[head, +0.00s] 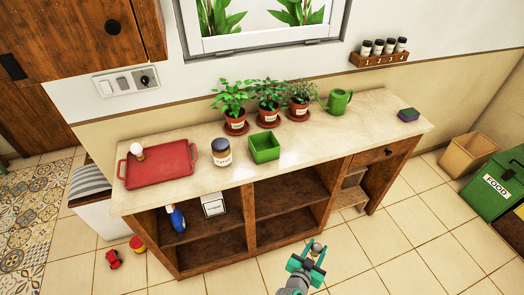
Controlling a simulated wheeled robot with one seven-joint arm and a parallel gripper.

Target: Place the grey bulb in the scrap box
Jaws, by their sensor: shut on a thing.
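My gripper (310,257), with teal fingers, is at the lower middle of the head view, in front of the shelving unit and over the tiled floor. It is shut on a small rounded grey thing, the grey bulb (316,247), which shows at the fingertips and is partly hidden by them. No box with a readable scrap label shows. An open tan box (471,154) stands on the floor at the right, well apart from my gripper. A green bin (497,185) labelled FOOD stands beside it.
Floor between the unit and bins is clear.

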